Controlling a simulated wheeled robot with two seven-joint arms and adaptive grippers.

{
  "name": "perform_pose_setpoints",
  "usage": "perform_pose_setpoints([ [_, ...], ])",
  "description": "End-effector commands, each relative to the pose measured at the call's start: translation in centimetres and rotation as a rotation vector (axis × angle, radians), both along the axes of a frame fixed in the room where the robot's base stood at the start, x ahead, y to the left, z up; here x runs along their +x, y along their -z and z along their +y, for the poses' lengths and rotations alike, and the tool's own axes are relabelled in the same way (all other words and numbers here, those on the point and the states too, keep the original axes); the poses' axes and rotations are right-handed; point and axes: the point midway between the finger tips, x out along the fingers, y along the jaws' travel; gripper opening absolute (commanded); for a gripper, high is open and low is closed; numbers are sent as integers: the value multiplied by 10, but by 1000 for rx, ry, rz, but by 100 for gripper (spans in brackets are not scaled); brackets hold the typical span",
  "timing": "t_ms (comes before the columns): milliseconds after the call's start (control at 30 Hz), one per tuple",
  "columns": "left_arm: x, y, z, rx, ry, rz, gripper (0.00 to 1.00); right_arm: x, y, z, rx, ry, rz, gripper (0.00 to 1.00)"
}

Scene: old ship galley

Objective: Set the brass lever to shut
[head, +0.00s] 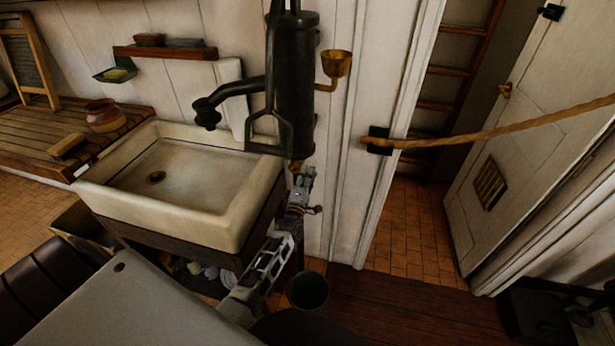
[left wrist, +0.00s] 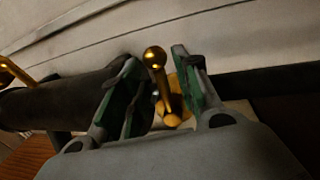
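The brass lever (left wrist: 157,85), a short rod with a round ball end, stands up from a brass fitting in the left wrist view. My left gripper (left wrist: 156,62) has its two green-padded fingers apart, one on each side of the lever. I see gaps between the ball and both fingers. In the head view my left gripper (head: 303,180) is just below the black pump (head: 295,80), by the sink's right end. I cannot make out the lever in the head view. No shut mark is legible. My right gripper is not in view.
The pale sink (head: 255,205) is left of my left gripper. A brass cup (head: 337,65) sticks out from the pump's right side. A dark bucket (head: 308,290) stands on the floor below. A rope (head: 480,135) spans the doorway at right.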

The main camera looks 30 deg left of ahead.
Motion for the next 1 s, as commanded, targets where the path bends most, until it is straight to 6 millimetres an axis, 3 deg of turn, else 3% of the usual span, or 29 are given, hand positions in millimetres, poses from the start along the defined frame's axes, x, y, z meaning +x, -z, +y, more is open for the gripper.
perform_pose_setpoints([
  [367, -7, 2, -2, 1, 1, 2, 32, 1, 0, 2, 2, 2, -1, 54],
  [1000, -60, 13, -14, 1, 1, 2, 32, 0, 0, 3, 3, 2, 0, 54],
])
